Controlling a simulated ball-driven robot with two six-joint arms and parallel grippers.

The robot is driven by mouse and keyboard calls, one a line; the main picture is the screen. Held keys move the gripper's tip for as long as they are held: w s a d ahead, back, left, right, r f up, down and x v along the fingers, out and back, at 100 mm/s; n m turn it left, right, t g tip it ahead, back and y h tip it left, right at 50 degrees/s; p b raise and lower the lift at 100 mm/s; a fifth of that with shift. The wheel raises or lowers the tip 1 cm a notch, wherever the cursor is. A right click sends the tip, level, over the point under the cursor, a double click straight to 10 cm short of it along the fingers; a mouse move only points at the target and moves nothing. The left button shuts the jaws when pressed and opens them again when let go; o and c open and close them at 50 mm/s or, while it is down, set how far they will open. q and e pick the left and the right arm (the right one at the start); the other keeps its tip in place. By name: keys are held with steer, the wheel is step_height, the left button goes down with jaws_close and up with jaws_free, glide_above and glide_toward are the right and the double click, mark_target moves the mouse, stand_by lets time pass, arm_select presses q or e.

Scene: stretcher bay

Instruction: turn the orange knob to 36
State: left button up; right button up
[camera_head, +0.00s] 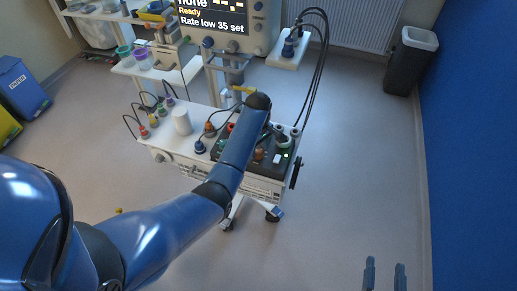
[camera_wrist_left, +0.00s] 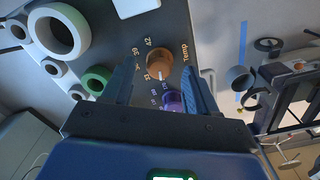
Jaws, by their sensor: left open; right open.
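The orange knob (camera_wrist_left: 158,62) is in the left wrist view, on a dark panel marked "Temp" with numbers such as 39 and 42 around it. A short white mark shows on it; I cannot tell which number it points at. My left gripper (camera_wrist_left: 158,68) is open, its two fingers on either side of the knob in the picture; contact cannot be told. In the head view my left arm covers that gripper, and an orange knob (camera_head: 259,154) shows on the panel beside my forearm. My right gripper (camera_head: 385,278) is open and empty over the floor at bottom right.
A purple knob (camera_wrist_left: 172,101) and a green ring (camera_wrist_left: 97,79) lie close to the orange knob. The cart (camera_head: 181,157) carries a white cylinder (camera_head: 181,121) and cabled plugs. A monitor (camera_head: 212,14) reads "Rate low 35 set". A grey bin (camera_head: 411,61) stands right; the floor there is free.

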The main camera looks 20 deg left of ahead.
arm_select(q)
steer(key=shift+f, duration=0.7)
steer(key=shift+c, duration=0.2)
steer(key=c, duration=1)
